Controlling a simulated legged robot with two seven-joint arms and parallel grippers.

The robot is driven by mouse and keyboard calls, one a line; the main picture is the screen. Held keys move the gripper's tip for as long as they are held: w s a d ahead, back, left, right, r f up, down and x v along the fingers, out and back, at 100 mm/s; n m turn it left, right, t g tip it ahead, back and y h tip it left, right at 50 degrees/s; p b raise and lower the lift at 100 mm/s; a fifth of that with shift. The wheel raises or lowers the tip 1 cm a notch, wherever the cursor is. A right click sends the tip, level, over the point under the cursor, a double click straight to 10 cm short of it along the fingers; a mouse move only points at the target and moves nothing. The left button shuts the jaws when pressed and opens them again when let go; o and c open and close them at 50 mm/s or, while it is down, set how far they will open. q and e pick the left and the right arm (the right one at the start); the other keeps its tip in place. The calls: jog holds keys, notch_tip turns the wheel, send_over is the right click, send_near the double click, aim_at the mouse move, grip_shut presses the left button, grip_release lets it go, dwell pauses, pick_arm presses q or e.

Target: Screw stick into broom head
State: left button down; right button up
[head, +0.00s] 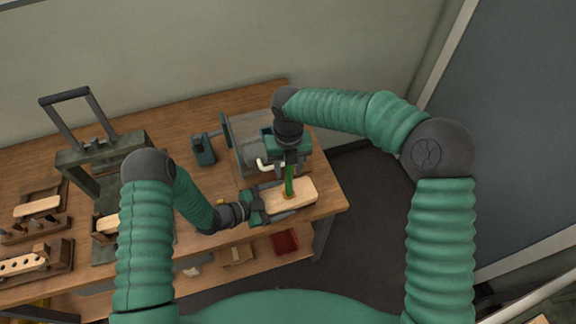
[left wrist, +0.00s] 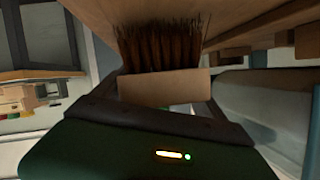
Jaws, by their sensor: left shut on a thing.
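The broom head (head: 302,190) is a pale wooden block near the table's right front corner. My left gripper (head: 270,203) is shut on it, with fingers along its sides. In the left wrist view the block (left wrist: 165,87) shows dark brown bristles (left wrist: 160,45) beyond my gripper's edge. The green stick (head: 289,178) stands nearly upright, its lower end at the top of the broom head. Whether its thread is engaged cannot be told. My right gripper (head: 288,163) points down around the stick's upper part; whether its fingers touch the stick is unclear.
A grey machine (head: 250,145) stands just behind the broom head. A dark green press frame (head: 75,158) and wooden racks (head: 35,230) fill the left of the wooden table (head: 180,120). A red bin (head: 285,242) sits on the shelf below.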

pick_arm(q)
jog(key=shift+f, duration=0.1)
pick_arm(e)
grip_shut()
